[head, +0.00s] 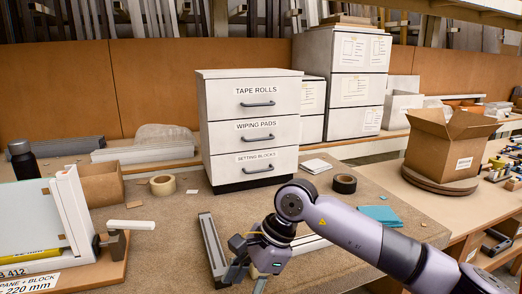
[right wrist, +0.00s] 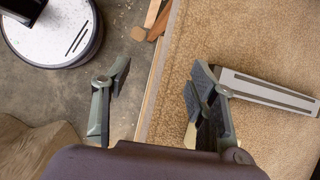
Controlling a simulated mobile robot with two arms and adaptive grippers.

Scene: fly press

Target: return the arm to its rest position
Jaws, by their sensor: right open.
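My right arm (head: 350,225) reaches in from the lower right in the head view, low over the brown bench. My right gripper (head: 250,262) is at its end, beside a grey slotted bar (head: 212,245). In the right wrist view the right gripper (right wrist: 160,80) is open, its two fingers wide apart with nothing between them. One finger is over the bench and the other over the floor past the bench edge. The slotted bar (right wrist: 268,92) lies to the right of the fingers there. My left gripper is not in view.
A white drawer cabinet (head: 250,125) stands behind the arm. A tape roll (head: 163,185), a black roll (head: 344,184) and teal pads (head: 381,215) lie on the bench. A white-framed fixture (head: 75,215) stands left. An open cardboard box (head: 447,145) is at right.

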